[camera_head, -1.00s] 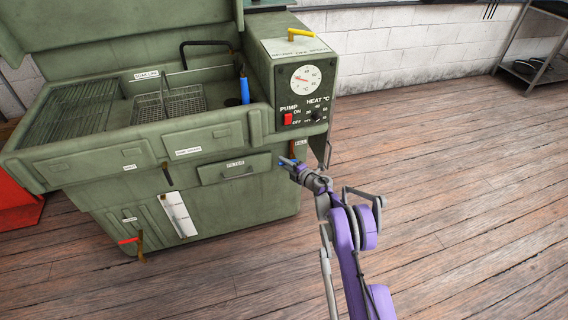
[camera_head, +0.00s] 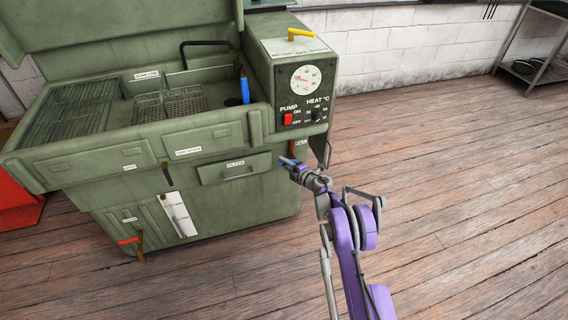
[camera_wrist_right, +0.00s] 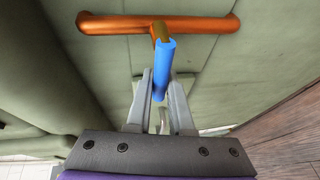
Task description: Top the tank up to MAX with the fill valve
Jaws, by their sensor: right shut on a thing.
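The fill valve is a copper-coloured pipe (camera_wrist_right: 105,23) with a blue lever (camera_wrist_right: 163,62) on the right part of the green washer's front. In the head view the blue lever (camera_head: 289,160) shows just below the FILL label. My right gripper (camera_wrist_right: 160,88) is shut on the lever, with a finger on each side; it also shows in the head view (camera_head: 287,163). The tank is the green cabinet (camera_head: 240,205). A white level gauge panel (camera_head: 178,213) is on its lower front; its level and marks are too small to read. My left gripper is not in view.
A drawer handle (camera_head: 238,177) sits just left of my right gripper. A red-handled drain valve (camera_head: 130,240) sticks out at the lower left. The pump switch (camera_head: 288,119) and dial are above. The wooden floor (camera_head: 450,200) to the right is clear.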

